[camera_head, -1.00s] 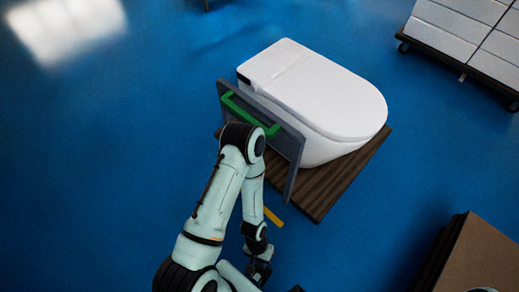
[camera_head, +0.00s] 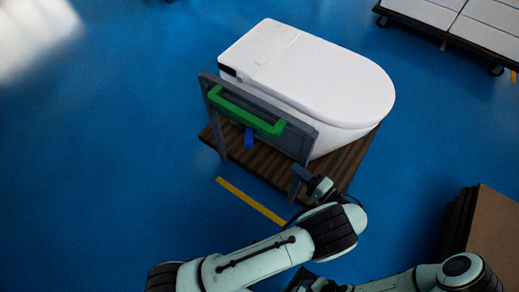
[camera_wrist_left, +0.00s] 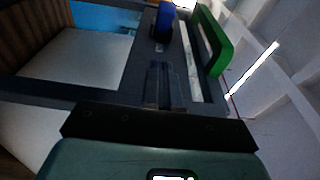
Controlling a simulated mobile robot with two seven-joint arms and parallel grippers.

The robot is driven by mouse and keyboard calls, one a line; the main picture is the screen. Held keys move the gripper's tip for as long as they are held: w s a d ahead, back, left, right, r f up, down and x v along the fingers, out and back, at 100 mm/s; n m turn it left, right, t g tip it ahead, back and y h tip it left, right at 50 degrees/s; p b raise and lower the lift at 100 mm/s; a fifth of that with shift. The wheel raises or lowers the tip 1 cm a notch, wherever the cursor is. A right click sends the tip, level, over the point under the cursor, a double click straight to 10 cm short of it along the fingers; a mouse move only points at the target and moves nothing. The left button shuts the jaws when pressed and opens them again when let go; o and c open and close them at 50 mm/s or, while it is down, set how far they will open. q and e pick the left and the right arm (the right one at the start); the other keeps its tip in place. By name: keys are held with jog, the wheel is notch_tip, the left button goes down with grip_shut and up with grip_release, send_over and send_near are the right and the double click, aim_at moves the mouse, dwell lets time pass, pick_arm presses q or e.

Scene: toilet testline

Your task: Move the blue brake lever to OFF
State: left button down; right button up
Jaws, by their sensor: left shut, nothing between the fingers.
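The blue brake lever (camera_head: 248,137) hangs below the green handle (camera_head: 245,112) on the grey panel at the front of the toilet's wooden cart. It also shows near the top of the left wrist view (camera_wrist_left: 165,18), beside the green handle (camera_wrist_left: 213,42). My left gripper (camera_head: 304,177) is shut and empty at the panel's right end, apart from the lever. Its fingers show in the left wrist view (camera_wrist_left: 165,84), pointing towards the lever's side. A dark end part of my right arm (camera_head: 312,284) is at the bottom edge, partly cut off and too unclear to read.
A white toilet (camera_head: 315,70) sits on the wooden base (camera_head: 350,160) behind the panel. A yellow floor line (camera_head: 248,200) runs in front. Stacked brown boards (camera_head: 490,230) stand at right, and a loaded trolley (camera_head: 440,20) at top right. Blue floor at left is clear.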

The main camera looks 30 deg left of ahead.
jog(key=shift+d, duration=0.1)
pick_arm(q)
send_near(249, 135)
notch_tip(249, 135, down, 2)
jog(key=w+a, duration=0.1)
jog(key=a, duration=0.1)
jog(key=shift+s+a+f, duration=0.2)
jog(key=shift+a, duration=0.45)
pick_arm(e)
jog(key=shift+s+r, duration=0.15)
jog(key=shift+r, duration=0.05)
pick_arm(q)
jog(key=shift+s+p, duration=0.1)
jog(key=shift+p, duration=0.25)
pick_arm(e)
jog(key=shift+r, duration=0.1)
pick_arm(q)
jog(key=shift+s+a+m+t, duration=0.15)
jog(key=shift+s+m+t, duration=0.05)
jog(key=shift+m+t, duration=0.35)
pick_arm(e)
jog(key=shift+s+a+r, duration=0.1)
jog(key=shift+s+a, duration=0.1)
